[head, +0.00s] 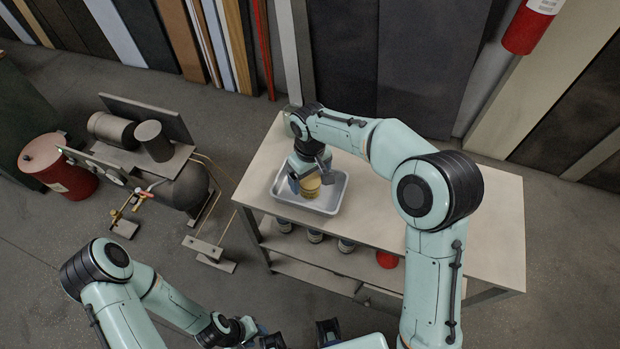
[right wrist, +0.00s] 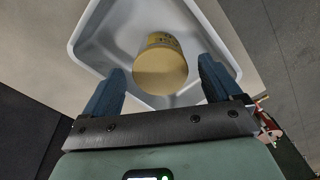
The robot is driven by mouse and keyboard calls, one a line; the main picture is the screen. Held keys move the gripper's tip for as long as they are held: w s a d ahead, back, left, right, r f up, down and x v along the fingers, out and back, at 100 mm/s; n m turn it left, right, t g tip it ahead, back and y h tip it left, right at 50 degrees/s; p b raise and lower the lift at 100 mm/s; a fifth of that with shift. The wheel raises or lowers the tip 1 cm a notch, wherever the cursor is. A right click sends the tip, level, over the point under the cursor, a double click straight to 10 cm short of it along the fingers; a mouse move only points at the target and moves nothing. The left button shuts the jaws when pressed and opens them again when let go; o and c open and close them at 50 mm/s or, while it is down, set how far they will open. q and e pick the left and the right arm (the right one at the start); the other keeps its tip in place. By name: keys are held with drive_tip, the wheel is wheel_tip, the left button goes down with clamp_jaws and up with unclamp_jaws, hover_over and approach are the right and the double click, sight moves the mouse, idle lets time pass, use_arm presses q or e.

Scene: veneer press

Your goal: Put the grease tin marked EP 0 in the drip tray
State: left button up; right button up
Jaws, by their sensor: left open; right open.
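The yellow grease tin (head: 311,189) is inside the pale metal drip tray (head: 340,190) on the workbench. In the right wrist view the tin (right wrist: 160,72) appears within the walls of the tray (right wrist: 85,35). Dark marks show on its side, but I cannot read them. My right gripper (head: 309,176) is over the tray. In the right wrist view its two fingers (right wrist: 162,75) are open on either side of the tin, with a gap at each side. My left gripper (head: 268,341) is open at the bottom edge of the head view, partly cut off and away from the bench.
The workbench top (head: 480,220) is bare right of the tray. Several tins (head: 315,236) and a red object (head: 387,259) are on the lower shelf. A compressor (head: 185,188) and a red drum (head: 58,165) stand at the left. Boards lean along the back wall.

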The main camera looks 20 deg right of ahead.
sight(310, 180)
use_arm(q)
drive_tip(key=shift+w+r+p, duration=0.45)
drive_tip(key=shift+r+p, duration=0.15)
drive_tip(key=shift+r, duration=0.15)
use_arm(e)
wheel_tip(310, 180, up, 10)
drive_tip(key=shift+r, duration=0.2)
drive_tip(key=shift+s+f, duration=0.1)
